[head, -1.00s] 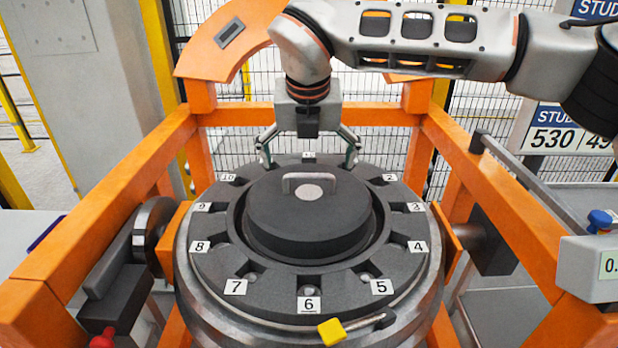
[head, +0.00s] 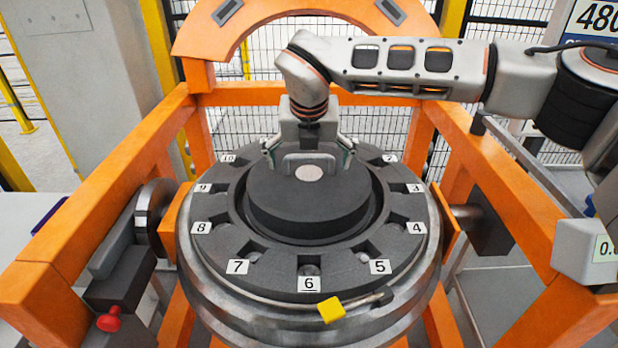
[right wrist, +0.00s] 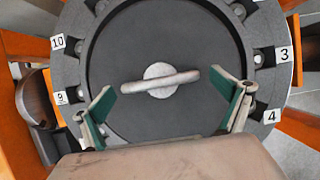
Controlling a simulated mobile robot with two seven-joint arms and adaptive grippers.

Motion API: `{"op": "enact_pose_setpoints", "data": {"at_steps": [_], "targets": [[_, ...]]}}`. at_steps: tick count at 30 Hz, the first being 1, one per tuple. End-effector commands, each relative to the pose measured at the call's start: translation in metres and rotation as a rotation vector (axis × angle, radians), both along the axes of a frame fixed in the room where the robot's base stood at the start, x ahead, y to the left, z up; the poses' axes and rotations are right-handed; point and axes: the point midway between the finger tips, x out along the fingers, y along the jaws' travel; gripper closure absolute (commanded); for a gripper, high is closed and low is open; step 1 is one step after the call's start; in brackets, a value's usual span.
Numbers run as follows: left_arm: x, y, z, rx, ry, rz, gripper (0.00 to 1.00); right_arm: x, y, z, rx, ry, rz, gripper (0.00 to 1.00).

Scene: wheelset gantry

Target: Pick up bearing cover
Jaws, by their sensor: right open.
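The bearing cover (head: 308,205) is a dark round disc with a light grey handle (head: 292,163) standing across its top. It sits in the middle of a dark ring with numbered slots. In the right wrist view the cover (right wrist: 160,110) and its handle (right wrist: 160,82) lie ahead of the fingers. My right gripper (head: 309,158) is open and empty above the far side of the cover, behind the handle. Its green-padded fingers (right wrist: 165,96) are spread wide on either side of the handle, apart from its ends. My left gripper is not in view.
The numbered ring (head: 273,262) rests on a round metal housing inside an orange frame (head: 140,155). A yellow-ended tool (head: 331,310) lies at the ring's front edge. A red knob (head: 109,319) is at lower left. A grey box (head: 583,250) stands at right.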

Motion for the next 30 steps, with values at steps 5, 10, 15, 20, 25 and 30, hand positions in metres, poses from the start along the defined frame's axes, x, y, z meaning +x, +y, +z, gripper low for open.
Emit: {"op": "enact_pose_setpoints", "data": {"at_steps": [5, 10, 15, 20, 25, 30], "targets": [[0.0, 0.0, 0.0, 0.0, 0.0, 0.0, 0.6, 0.0, 0.0, 0.0, 0.0, 0.0, 0.0, 0.24], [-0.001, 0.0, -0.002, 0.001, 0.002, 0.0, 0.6, 0.0, 0.0, 0.0, 0.0, 0.0, 0.001, 0.68], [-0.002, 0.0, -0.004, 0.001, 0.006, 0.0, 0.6, 0.0, 0.0, 0.001, 0.001, -0.002, 0.0, 0.72], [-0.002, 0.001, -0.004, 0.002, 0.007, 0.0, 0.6, 0.0, 0.0, 0.004, 0.001, -0.003, 0.0, 0.72], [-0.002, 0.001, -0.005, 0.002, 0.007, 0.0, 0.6, 0.001, 0.0, 0.016, 0.0, -0.004, 0.0, 0.72], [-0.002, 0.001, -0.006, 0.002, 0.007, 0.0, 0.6, 0.001, 0.0, 0.042, 0.0, -0.006, -0.001, 0.72]]}}
